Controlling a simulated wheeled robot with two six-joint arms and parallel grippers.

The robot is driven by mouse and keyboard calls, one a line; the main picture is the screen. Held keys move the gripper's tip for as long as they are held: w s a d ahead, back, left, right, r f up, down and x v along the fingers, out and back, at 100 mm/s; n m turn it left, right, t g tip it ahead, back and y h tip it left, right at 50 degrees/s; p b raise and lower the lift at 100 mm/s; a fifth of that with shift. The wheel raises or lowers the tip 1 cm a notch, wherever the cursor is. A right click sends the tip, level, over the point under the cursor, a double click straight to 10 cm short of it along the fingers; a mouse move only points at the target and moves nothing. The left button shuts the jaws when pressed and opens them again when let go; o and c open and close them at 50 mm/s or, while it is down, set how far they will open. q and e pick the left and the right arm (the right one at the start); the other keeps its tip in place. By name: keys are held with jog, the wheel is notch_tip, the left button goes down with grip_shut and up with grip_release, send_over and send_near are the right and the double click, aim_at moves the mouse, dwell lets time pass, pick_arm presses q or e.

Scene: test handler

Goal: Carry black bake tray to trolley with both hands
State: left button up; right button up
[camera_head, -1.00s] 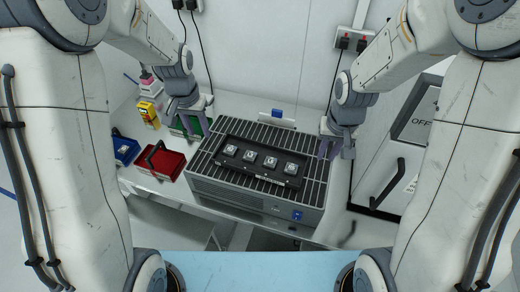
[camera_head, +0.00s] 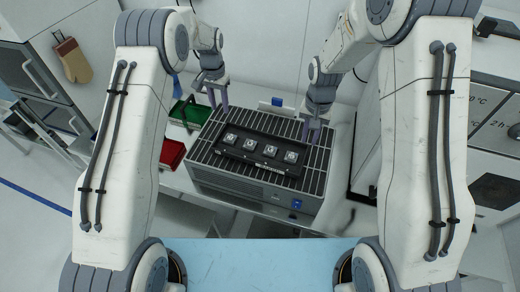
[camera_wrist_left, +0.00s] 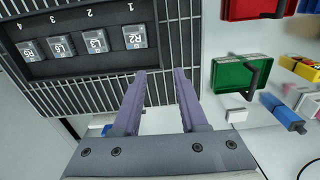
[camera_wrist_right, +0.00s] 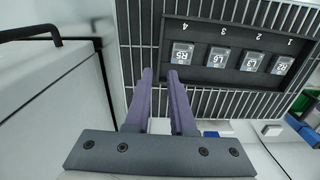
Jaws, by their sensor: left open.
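The black bake tray (camera_head: 272,141) lies on the slatted top of a grey box-shaped unit (camera_head: 203,150), with a row of several square chips in it. My left gripper (camera_head: 218,104) is open and empty, above and behind the tray's left end. In the left wrist view its fingers (camera_wrist_left: 160,76) point at the slats beside the tray (camera_wrist_left: 80,21). My right gripper (camera_head: 312,132) is open with a narrower gap, above and behind the tray's right end. In the right wrist view its fingers (camera_wrist_right: 160,76) are apart and beside the tray (camera_wrist_right: 225,78). I cannot identify the trolley.
A light blue flat surface (camera_head: 260,262) lies in front of me. A green bin (camera_head: 188,111) and a red bin (camera_head: 172,153) stand left of the unit. A white appliance with a dark handle stands to its right. A wall is close behind.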

aim_at(304, 159)
pick_arm(q)
notch_tip(304, 159, down, 10)
jog(key=shift+f, duration=0.15)
pick_arm(e)
notch_tip(304, 159, down, 10)
jog(key=shift+f, duration=0.1)
pick_arm(q)
jog(key=shift+c, duration=0.3)
pick_arm(e)
jog(key=shift+c, duration=0.3)
pick_arm(q)
jog(key=c, duration=0.5)
pick_arm(e)
grip_shut()
pick_arm(q)
grip_shut()
